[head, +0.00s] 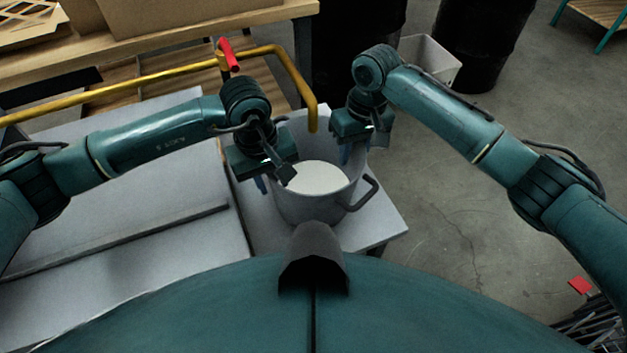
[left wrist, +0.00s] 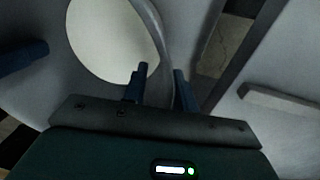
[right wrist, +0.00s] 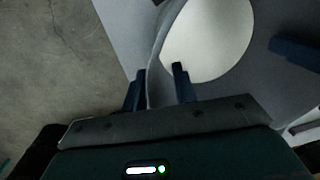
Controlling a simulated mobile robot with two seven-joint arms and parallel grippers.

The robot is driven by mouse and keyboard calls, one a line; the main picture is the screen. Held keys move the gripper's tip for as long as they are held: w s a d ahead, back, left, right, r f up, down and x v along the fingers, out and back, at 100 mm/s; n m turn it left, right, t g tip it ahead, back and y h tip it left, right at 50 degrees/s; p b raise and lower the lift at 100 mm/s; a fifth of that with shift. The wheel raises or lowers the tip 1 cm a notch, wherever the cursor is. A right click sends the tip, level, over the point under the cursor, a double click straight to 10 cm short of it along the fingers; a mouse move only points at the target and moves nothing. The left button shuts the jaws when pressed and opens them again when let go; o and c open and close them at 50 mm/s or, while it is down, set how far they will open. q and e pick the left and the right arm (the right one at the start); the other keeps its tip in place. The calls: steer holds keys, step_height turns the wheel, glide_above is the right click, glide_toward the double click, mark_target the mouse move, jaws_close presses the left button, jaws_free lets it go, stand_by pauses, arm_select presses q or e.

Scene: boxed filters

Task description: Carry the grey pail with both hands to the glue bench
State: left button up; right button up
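The grey pail (head: 290,207) stands upright on a light grey stand (head: 385,222), with white content (head: 318,178) inside and a dark side handle (head: 364,194) at its right. My left gripper (head: 263,185) is at the pail's left rim; in the left wrist view its fingers (left wrist: 160,82) stand apart on either side of the pail wall. My right gripper (head: 344,155) is at the far right rim; in the right wrist view its fingers (right wrist: 159,82) also straddle the wall with gaps showing. Which bench is the glue bench, I cannot tell.
A wooden bench (head: 165,42) with cardboard boxes (head: 150,12) stands at the back left. A yellow rail (head: 150,82) with a red lever (head: 228,54) runs before it. Black drums (head: 480,40) and a pale bin (head: 440,62) stand behind.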

arm_select(q)
jaws_close()
arm_select(e)
jaws_close()
arm_select(q)
steer(key=shift+r, duration=0.1)
arm_select(e)
steer(key=shift+r, duration=0.15)
stand_by(0.8)
